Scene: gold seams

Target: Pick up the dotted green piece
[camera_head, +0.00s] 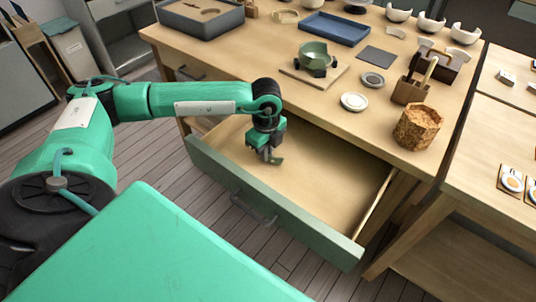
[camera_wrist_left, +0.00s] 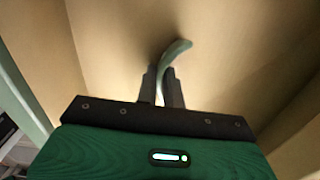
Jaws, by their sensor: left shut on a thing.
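The green piece (camera_wrist_left: 177,50) is a thin curved shard held between the fingers of my left gripper (camera_wrist_left: 162,88) in the left wrist view. Its dots cannot be made out. In the head view my left gripper (camera_head: 266,154) points down inside the open drawer (camera_head: 318,188), near its left side, and the green piece (camera_head: 276,161) shows at the fingertips. I cannot tell whether the piece still touches the drawer floor. My right gripper is not in view.
The drawer's green front (camera_head: 270,208) stands out from the wooden table (camera_head: 215,57). On the table are a green bowl (camera_head: 314,52) on a board, a blue tray (camera_head: 334,28), a cork-like pot (camera_head: 417,127) and a wooden tool holder (camera_head: 410,90). The drawer looks otherwise empty.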

